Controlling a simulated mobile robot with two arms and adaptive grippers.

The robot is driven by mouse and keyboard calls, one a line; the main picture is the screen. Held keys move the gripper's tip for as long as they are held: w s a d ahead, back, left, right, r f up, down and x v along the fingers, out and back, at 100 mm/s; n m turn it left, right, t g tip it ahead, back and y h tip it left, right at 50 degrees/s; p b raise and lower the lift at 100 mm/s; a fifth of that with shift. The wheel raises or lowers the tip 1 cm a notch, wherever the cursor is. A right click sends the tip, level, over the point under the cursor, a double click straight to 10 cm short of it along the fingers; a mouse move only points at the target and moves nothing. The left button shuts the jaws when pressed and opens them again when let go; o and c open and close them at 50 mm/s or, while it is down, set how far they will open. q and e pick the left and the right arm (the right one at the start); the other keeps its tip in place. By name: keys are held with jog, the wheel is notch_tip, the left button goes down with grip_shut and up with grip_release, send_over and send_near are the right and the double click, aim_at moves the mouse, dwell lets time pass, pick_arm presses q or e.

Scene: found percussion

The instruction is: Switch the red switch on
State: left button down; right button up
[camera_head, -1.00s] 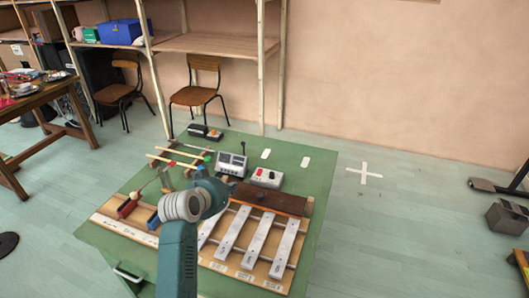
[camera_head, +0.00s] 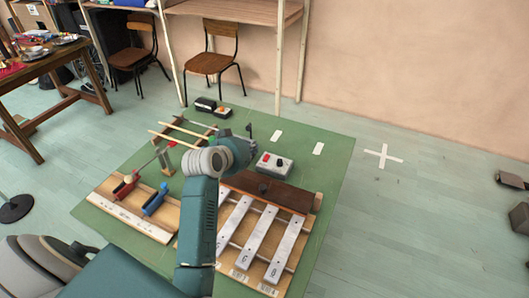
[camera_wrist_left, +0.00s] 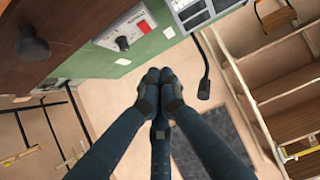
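The red switch (camera_head: 265,157) is a small red part on a white-grey box that also carries a dark knob. The box (camera_head: 275,168) stands on the green table, behind the dark wooden block. In the left wrist view the red switch (camera_wrist_left: 143,26) shows at the upper middle, beside the black knob (camera_wrist_left: 122,42). My left gripper (camera_head: 250,145) is just left of the box in the head view, apparently above the table. In the wrist view its fingertips (camera_wrist_left: 160,76) are together with nothing visible between them, apart from the switch. My right gripper is not in view.
Metal chime bars (camera_head: 262,240) lie in front of the box, beside a dark wooden block (camera_head: 268,190). A grey panel (camera_wrist_left: 205,8) and a black gooseneck (camera_wrist_left: 204,75) are close to the gripper. The table's right side is clear.

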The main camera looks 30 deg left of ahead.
pick_arm(q)
send_over(265, 158)
jog(key=s, duration=0.1)
notch_tip(265, 158, down, 5)
jog(key=shift+s+f+p, duration=0.1)
jog(key=shift+s+p, duration=0.05)
jog(key=shift+p, duration=0.15)
jog(key=f, duration=0.2)
jog(key=shift+w+f, duration=0.2)
jog(key=shift+f, duration=0.1)
jog(key=shift+w+f, duration=0.1)
jog(key=shift+f, duration=0.6)
jog(key=shift+r, duration=0.1)
jog(key=p, duration=0.1)
jog(key=g+p, duration=0.1)
jog(key=shift+w+r+p, duration=0.2)
jog(key=shift+w+p, duration=0.1)
jog(key=shift+p, duration=0.1)
jog(key=shift+f+b, duration=0.35)
jog(key=shift+f, duration=0.2)
